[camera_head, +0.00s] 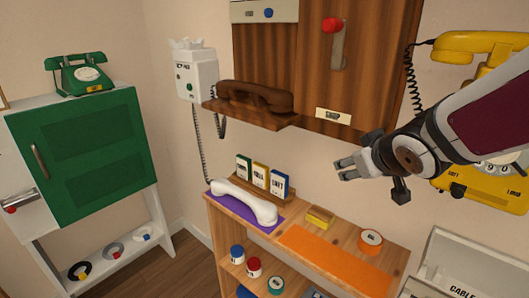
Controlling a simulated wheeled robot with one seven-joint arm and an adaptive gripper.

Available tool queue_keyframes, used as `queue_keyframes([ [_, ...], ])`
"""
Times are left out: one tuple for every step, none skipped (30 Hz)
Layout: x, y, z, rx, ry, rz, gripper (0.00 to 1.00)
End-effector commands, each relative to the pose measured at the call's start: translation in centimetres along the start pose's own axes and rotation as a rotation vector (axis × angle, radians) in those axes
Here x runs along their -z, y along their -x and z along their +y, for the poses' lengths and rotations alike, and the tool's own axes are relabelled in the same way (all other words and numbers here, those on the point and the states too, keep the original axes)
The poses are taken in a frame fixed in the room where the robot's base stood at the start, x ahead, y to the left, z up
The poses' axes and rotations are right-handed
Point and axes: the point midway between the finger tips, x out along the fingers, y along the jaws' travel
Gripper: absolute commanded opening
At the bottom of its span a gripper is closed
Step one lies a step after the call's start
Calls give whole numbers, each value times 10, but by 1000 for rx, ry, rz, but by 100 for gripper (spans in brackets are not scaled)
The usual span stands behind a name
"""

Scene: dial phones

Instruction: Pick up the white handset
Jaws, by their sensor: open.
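The white handset (244,202) lies on a purple mat (222,204) at the left end of the wooden shelf unit's top. It is upright on its two ends, with a raised bar between them. My gripper (342,170) is open and empty, in the air to the right of the handset and higher than it. Its fingers point left. Nothing hides the handset from this view.
Small boxes (260,176) stand in a rack right behind the handset. An orange mat (330,258), a yellow block (320,217) and a tape roll (371,241) lie to the right. A brown handset (255,96) sits on a wall ledge above. A green cabinet (80,150) stands left.

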Motion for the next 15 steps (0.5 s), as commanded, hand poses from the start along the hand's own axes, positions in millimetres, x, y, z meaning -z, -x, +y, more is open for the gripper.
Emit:
queue_keyframes([
  [-2, -28, -12, 44, 24, 34, 50],
  [-1, -40, -20, 72, 38, 59, 50],
  [0, -56, -32, 115, 56, 95, 50],
  [0, -68, -42, 151, 66, 121, 50],
  [1, -80, -53, 190, 76, 149, 50],
  [-1, -94, -68, 246, 87, 185, 50],
  [-3, -104, -80, 290, 92, 212, 50],
  [-4, -112, -92, 334, 95, 238, 50],
  [-7, -122, -107, 392, 96, 269, 50],
  [-9, -127, -118, 433, 95, 291, 50],
  [-11, -132, -127, 473, 93, 311, 50],
  [-14, -136, -139, 521, 88, 335, 50],
  [-16, -138, -147, 553, 83, 350, 50],
  [-18, -140, -154, 583, 80, 364, 50],
  [-20, -141, -161, 615, 75, 379, 50],
])
